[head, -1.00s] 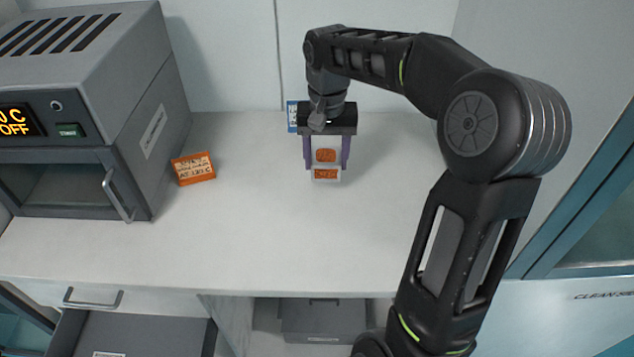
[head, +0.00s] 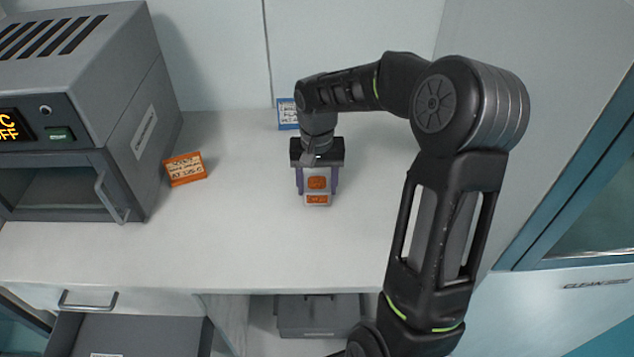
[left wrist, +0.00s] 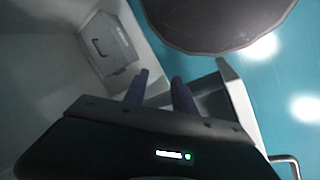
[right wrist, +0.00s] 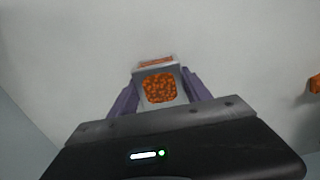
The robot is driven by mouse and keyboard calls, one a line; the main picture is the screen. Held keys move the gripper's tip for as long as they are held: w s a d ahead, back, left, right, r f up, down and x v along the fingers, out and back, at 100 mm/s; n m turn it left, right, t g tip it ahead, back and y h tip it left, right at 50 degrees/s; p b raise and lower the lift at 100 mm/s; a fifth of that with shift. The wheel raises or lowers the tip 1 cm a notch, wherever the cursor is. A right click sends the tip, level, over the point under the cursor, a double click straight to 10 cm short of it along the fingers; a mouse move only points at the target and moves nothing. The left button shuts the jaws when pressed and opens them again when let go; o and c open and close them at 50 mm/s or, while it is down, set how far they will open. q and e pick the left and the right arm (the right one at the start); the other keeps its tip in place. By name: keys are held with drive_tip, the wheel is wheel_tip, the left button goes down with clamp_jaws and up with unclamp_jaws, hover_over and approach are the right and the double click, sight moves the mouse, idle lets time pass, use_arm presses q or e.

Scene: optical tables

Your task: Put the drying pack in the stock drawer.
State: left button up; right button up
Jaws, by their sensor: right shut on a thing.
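The drying pack (head: 317,183) is a small pale packet with an orange window and an orange label. My right gripper (head: 317,180) is shut on it, with a purple finger on each side, over the white bench top. The pack also shows between the fingers in the right wrist view (right wrist: 160,88). An open grey drawer (head: 140,335) is at the bottom left of the head view, below the bench edge; whether it is the stock drawer cannot be read. My left gripper (left wrist: 158,92) shows in the left wrist view with its fingers apart and nothing between them.
A grey oven (head: 90,110) with a lit display stands at the left of the bench. An orange card (head: 185,169) and a blue card (head: 287,114) stand on the bench. A grey box (head: 320,318) sits under it. The bench front is clear.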

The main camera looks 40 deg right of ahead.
sight(317, 183)
drive_tip(key=shift+f, duration=0.15)
drive_tip(key=o, duration=1.7)
drive_tip(key=shift+c, duration=0.2)
wheel_tip(317, 183, up, 12)
drive_tip(key=shift+r+b, duration=0.2)
drive_tip(key=shift+b, duration=0.15)
drive_tip(key=shift+o, duration=0.3)
